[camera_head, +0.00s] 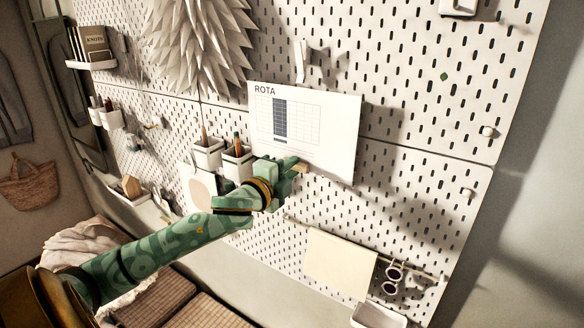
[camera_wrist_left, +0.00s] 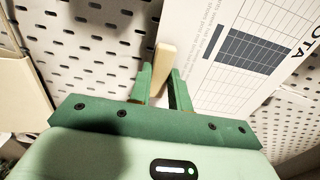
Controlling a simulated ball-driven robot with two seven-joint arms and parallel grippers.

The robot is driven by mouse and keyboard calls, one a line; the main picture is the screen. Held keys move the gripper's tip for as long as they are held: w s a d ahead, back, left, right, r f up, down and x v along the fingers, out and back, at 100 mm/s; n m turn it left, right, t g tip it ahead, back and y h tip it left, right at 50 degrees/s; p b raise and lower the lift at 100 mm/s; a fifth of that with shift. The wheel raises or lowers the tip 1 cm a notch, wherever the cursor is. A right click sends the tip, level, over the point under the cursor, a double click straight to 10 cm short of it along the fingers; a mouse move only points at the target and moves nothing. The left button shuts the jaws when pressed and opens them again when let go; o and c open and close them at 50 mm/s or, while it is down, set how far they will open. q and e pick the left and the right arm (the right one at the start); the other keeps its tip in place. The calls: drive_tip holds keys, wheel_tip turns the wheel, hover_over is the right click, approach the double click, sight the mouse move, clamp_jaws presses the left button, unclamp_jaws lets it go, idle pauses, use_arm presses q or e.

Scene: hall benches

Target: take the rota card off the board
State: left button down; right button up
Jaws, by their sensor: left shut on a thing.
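The rota card (camera_head: 335,120) is a white sheet headed ROTA, with a grid and a dark blue column. It is in front of the white pegboard (camera_head: 420,100), slightly tilted, with a shadow to its right. My left gripper (camera_head: 295,167) is at its lower edge, shut on a small wooden piece (camera_head: 303,169). In the left wrist view the wooden piece (camera_wrist_left: 165,65) stands between the fingers (camera_wrist_left: 160,85), and the card (camera_wrist_left: 215,60) is right beside them. A pale clip (camera_head: 299,62) is just above the card; I cannot tell whether it touches. My right gripper is out of view.
Pots with pencils (camera_head: 236,158) hang just left of the card. A white paper rosette (camera_head: 198,40) is above left. A blank cream sheet (camera_head: 340,264) and sunglasses (camera_head: 393,277) hang from a rail below. The board right of the card is mostly clear.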

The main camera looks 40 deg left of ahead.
use_arm(q)
drive_tip(key=shift+s+d, duration=0.1)
drive_tip(key=shift+s, duration=0.8)
drive_tip(key=s+d+p, duration=0.1)
drive_tip(key=s+p, duration=0.1)
drive_tip(key=s, duration=0.7)
idle(0.4)
